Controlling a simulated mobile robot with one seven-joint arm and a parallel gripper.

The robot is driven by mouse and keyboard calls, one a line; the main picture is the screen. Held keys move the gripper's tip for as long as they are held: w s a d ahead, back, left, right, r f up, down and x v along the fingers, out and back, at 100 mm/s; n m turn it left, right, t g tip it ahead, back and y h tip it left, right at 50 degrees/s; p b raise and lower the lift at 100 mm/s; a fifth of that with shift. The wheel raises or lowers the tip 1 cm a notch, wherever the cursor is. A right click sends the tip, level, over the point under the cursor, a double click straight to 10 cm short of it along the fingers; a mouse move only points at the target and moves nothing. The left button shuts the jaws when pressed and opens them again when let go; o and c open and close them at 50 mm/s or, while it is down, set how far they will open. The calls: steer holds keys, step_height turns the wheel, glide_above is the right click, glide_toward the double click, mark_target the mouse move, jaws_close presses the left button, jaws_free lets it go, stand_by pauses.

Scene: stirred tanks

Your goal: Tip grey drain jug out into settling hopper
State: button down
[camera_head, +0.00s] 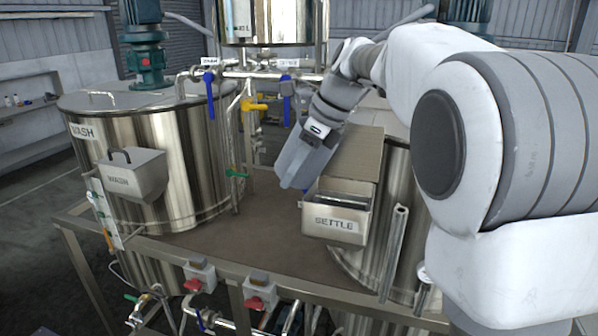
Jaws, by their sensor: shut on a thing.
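The grey drain jug (303,163) hangs from my gripper (318,131) in the middle of the view, tilted with its lower end toward the lower left. My gripper is shut on it, though the wrist hides the grip itself. The settling hopper (334,226) is a steel box marked SETTLE, just below and right of the jug. The jug's lower end is beside the hopper's left rim in the picture; I cannot tell whether it is over the opening. The hopper's inside looks dark, and no pouring liquid shows.
A steel tank marked WASH (150,150) stands at the left with its own WASH hopper (134,177). Pipes with blue valve handles (286,100) run behind the jug. A brown deck (245,235) lies below. My arm covers the right side.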

steer(key=y, duration=0.2)
steer(key=t+y, duration=0.1)
steer(key=y, duration=0.1)
steer(key=a+t+y, duration=0.1)
steer(key=shift+w+r+y, duration=0.1)
steer(key=shift+w+y, duration=0.15)
steer(key=shift+y, duration=0.15)
steer(key=shift+t+y+b, duration=0.4)
steer(key=shift+b, duration=0.05)
steer(key=shift+t+y+b, duration=0.3)
steer(key=shift+y+b, duration=0.5)
steer(key=shift+b, duration=1.15)
steer(key=shift+s+d+r+t+y+b, duration=0.15)
steer(key=shift+d+r+t+y+b, duration=0.2)
steer(key=shift+y+b, duration=0.7)
steer(key=shift+s+d+r+t+y+b, duration=0.25)
steer(key=shift+y+b, duration=0.4)
steer(key=shift+b, duration=0.8)
steer(key=shift+s+d+r+t+y+b, duration=0.2)
steer(key=shift+d+r+t+y+b, duration=0.45)
steer(key=shift+y+b, duration=0.4)
steer(key=shift+s+d+r+t+y+b, duration=0.15)
steer(key=shift+d+r+t+y+b, duration=0.3)
steer(key=shift+r+y+b, duration=0.6)
steer(key=shift+f, duration=0.1)
